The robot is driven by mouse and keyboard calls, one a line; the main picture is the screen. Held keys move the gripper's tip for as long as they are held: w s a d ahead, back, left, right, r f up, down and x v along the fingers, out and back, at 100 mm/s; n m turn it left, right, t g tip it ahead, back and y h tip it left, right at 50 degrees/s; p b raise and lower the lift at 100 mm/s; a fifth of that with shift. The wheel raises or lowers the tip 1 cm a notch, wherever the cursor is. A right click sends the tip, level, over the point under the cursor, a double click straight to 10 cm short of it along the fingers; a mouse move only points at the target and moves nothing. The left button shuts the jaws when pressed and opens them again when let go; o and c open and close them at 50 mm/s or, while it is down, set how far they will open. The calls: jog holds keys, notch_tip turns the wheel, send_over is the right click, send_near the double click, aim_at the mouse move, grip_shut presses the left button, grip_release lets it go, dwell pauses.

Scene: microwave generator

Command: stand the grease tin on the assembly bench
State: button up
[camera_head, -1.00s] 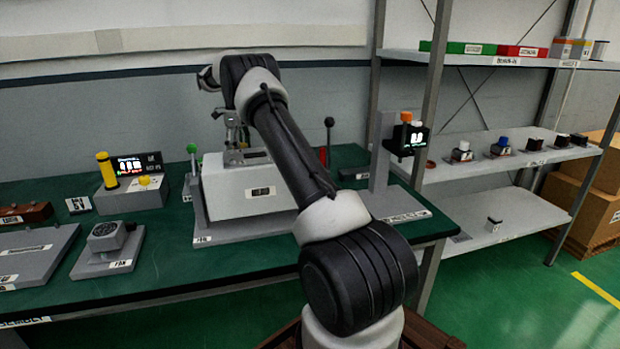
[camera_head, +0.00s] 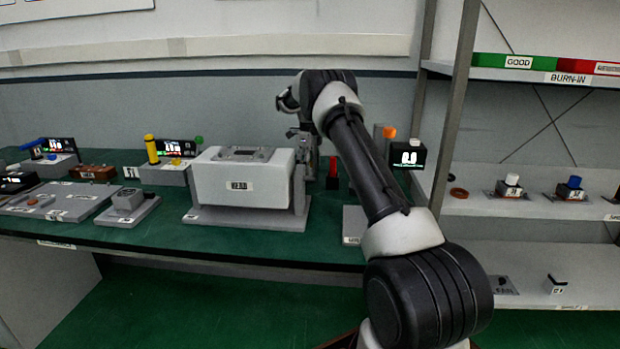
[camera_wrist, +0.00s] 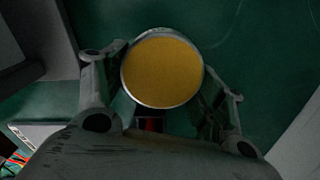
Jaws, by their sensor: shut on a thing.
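The grease tin (camera_wrist: 162,72) shows in the wrist view as a round tin with a flat orange-yellow top and a pale metal rim. My gripper (camera_wrist: 165,98) is shut on it, one finger on each side. In the head view my gripper (camera_head: 302,138) is beside the white box, partly behind my arm, and I cannot make out the tin there. The assembly bench (camera_head: 265,240) has a dark green top. Green surface shows below the tin in the wrist view, but I cannot tell the gap or whether they touch.
A white box fixture (camera_head: 240,185) stands on a grey plate close to my gripper. A grey fan block (camera_head: 128,203) and a station with a yellow post (camera_head: 152,150) stand to its left. A shelf rack (camera_head: 458,120) is at right. The bench's front strip is clear.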

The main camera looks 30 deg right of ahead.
aim_at(308, 183)
notch_tip(308, 183, down, 4)
jog(key=shift+f, duration=0.2)
jog(key=shift+f, duration=0.1)
jog(key=o, duration=1.2)
jog(key=shift+o, duration=0.2)
